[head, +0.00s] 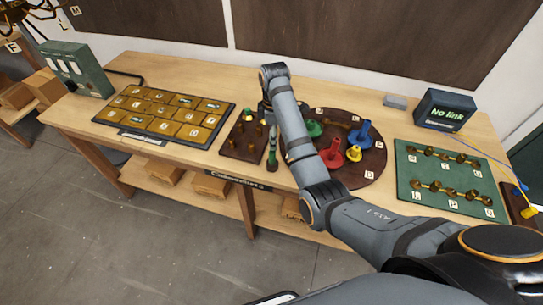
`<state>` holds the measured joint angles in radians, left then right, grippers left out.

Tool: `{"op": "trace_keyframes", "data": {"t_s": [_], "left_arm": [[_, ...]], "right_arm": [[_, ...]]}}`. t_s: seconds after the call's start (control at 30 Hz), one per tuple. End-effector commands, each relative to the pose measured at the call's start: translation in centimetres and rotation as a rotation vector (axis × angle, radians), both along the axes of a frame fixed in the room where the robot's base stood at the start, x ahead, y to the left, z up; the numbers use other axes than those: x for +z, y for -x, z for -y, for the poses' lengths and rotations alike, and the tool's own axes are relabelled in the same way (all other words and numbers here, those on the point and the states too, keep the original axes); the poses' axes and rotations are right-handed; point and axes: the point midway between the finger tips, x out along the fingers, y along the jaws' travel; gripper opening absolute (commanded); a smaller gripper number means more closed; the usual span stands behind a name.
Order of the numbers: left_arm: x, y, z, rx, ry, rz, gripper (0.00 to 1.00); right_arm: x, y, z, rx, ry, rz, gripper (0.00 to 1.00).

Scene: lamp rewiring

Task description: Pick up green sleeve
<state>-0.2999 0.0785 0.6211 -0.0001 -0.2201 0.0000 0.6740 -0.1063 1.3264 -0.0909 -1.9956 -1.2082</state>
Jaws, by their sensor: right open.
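A green piece (314,128), which looks like the green sleeve, sits on the round dark-brown board (350,181) at its left side, partly hidden by my right arm. My right gripper (268,112) hangs at the end of my right arm, left of the round board and over the back edge of the small brown pegboard. It is open, its fingers are mostly hidden, and nothing shows in it. A slim dark-green upright thing (272,148) shows just below it; I cannot tell exactly what it is. My left gripper is not in view.
The round board also holds a red piece (332,155), a blue piece (362,135) and a yellow piece (353,154). The brown pegboard (230,150) has several pegs. A tray of brass tiles (164,109) is left; a green board (411,174) and a "No link" box (444,111) are right.

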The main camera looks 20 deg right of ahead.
Motion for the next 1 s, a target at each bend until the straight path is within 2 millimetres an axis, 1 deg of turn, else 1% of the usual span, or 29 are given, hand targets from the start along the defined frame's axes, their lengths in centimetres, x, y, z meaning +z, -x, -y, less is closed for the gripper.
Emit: {"op": "trace_keyframes", "data": {"t_s": [0.03,0.1,0.17,0.23,0.4,0.5,0.67,0.77,0.87,0.93,1.0], "left_arm": [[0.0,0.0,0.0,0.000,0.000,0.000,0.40],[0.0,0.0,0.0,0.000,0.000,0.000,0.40],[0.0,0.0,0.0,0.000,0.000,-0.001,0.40],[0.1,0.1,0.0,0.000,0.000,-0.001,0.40],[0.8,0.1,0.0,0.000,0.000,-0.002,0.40],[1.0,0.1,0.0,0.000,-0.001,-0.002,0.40],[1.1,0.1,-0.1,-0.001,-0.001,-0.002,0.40],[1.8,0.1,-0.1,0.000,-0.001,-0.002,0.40],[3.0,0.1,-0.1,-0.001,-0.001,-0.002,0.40],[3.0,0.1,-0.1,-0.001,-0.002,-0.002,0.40],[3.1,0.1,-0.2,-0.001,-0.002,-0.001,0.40]], "right_arm": [[0.6,-0.3,-0.3,0.025,-0.001,-0.005,0.50],[1.0,-0.5,-0.4,0.044,0.000,-0.012,0.50],[1.0,-0.5,-0.4,0.048,0.000,-0.013,0.50],[0.5,-0.4,-0.4,0.047,0.000,-0.013,0.50],[-2.3,-0.4,-0.4,0.045,0.001,-0.014,0.50],[-3.7,-0.4,-0.4,0.045,0.000,-0.012,0.50],[-4.3,-0.4,-0.4,0.044,0.000,-0.010,0.50],[-4.9,-0.2,-0.5,0.044,0.000,-0.013,0.50],[-6.6,0.1,-0.6,0.044,0.000,-0.015,0.50],[-8.0,0.0,-0.7,0.044,0.000,-0.012,0.50],[-8.9,0.0,-0.7,0.043,0.001,-0.011,0.50]]}}
